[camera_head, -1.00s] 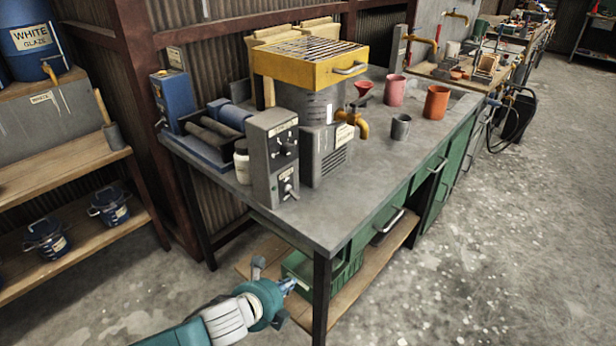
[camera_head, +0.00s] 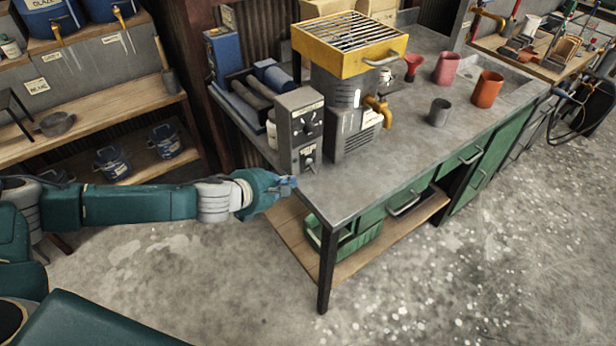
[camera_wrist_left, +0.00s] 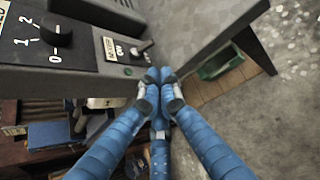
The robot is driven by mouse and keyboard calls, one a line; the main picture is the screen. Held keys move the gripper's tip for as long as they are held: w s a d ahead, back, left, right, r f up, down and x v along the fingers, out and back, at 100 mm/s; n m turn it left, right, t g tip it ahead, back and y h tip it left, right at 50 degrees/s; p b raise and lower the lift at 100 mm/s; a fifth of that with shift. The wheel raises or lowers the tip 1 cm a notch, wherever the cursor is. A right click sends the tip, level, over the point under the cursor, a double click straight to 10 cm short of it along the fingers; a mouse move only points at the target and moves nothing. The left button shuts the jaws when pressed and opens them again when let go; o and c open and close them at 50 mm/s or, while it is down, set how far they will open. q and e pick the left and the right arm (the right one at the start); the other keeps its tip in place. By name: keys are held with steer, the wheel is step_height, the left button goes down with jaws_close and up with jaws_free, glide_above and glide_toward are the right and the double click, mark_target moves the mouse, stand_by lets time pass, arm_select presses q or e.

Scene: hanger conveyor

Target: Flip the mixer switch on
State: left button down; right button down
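The grey control box (camera_head: 300,130) stands at the near left corner of the workbench, with a round knob above and a small toggle switch (camera_head: 310,164) low on its face. In the left wrist view the toggle switch (camera_wrist_left: 140,49) has a dark lever beside an ON label; its exact position is hard to tell. The knob (camera_wrist_left: 55,31) has marks 0, 1 and 2. My left gripper (camera_head: 291,184) is near the box's lower front, by the bench edge. In the left wrist view its blue fingers (camera_wrist_left: 157,78) meet at the tips, empty, just short of the switch. My right gripper is not in view.
The mixer drum with yellow grated top (camera_head: 350,50) and tap stands behind the box. A grey cup (camera_head: 439,112), a pink cup (camera_head: 446,68) and an orange cup (camera_head: 487,89) stand further right. A green crate (camera_head: 358,236) sits on the lower shelf. The floor in front is clear.

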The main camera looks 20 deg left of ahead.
mark_target(313, 169)
arm_select(q)
steer(key=x, duration=1)
steer(key=shift+d, duration=0.1)
steer(key=shift+p, duration=0.4)
